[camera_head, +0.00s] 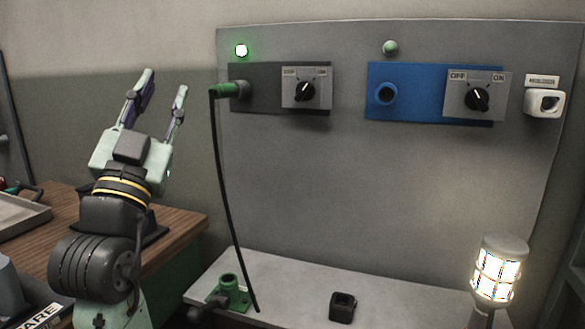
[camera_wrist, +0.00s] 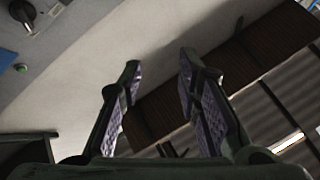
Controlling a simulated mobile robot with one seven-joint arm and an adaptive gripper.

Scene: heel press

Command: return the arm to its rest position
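My gripper (camera_head: 165,82) is raised at the left in the head view, pointing up, with its two fingers apart and nothing between them. The wrist view also shows the open, empty fingers (camera_wrist: 160,62). It is to the left of the grey panel (camera_head: 350,170) and apart from it. A green plug (camera_head: 224,90) with a black cable (camera_head: 223,190) sits at the dark socket plate on the panel. The cable hangs down to the bench.
A green lamp (camera_head: 241,50) glows above the dark plate (camera_head: 257,98). A blue plate (camera_head: 405,80) has an empty-looking socket. The lower bench (camera_head: 400,300) holds a green fixture (camera_head: 230,292), a black block (camera_head: 342,307) and a lit caged lamp (camera_head: 497,270). A wooden table (camera_head: 185,222) stands at left.

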